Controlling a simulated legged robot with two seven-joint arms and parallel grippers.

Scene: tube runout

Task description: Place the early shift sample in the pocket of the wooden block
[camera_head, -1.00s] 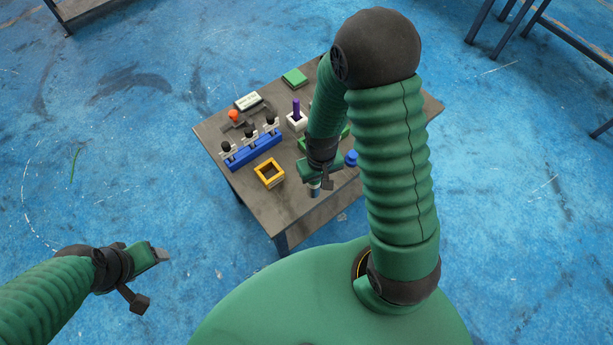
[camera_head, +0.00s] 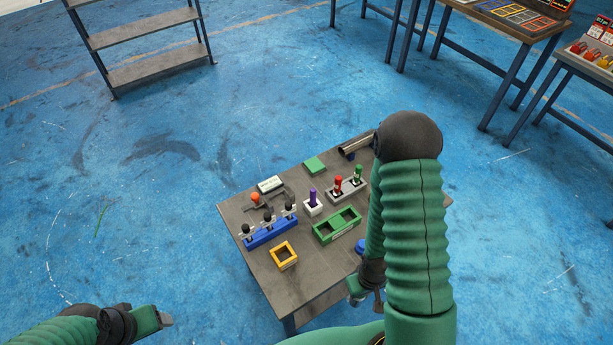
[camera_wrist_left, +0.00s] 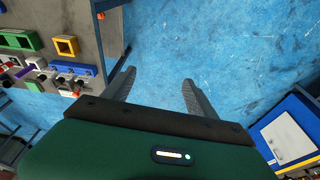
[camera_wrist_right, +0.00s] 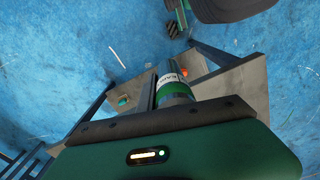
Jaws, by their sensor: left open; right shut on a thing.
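My right gripper (camera_head: 356,296) is at the table's near right edge. In the right wrist view it is shut on a tube (camera_wrist_right: 173,88) with a white label and a green band; the label lettering is only partly legible. My left gripper (camera_head: 166,320) is open and empty over the floor, left of the table; its fingers (camera_wrist_left: 158,88) show apart in the left wrist view. A yellow square frame with an open middle (camera_head: 284,254) and a green block with two pockets (camera_head: 336,226) stand on the table. I cannot tell which thing is the wooden block.
The grey table (camera_head: 305,281) also bears a blue rack (camera_head: 271,234) with black-topped pieces, a white holder with a purple piece (camera_head: 313,205), and red and green pieces (camera_head: 337,185) in a grey rack. A shelf (camera_head: 150,30) and other tables stand behind.

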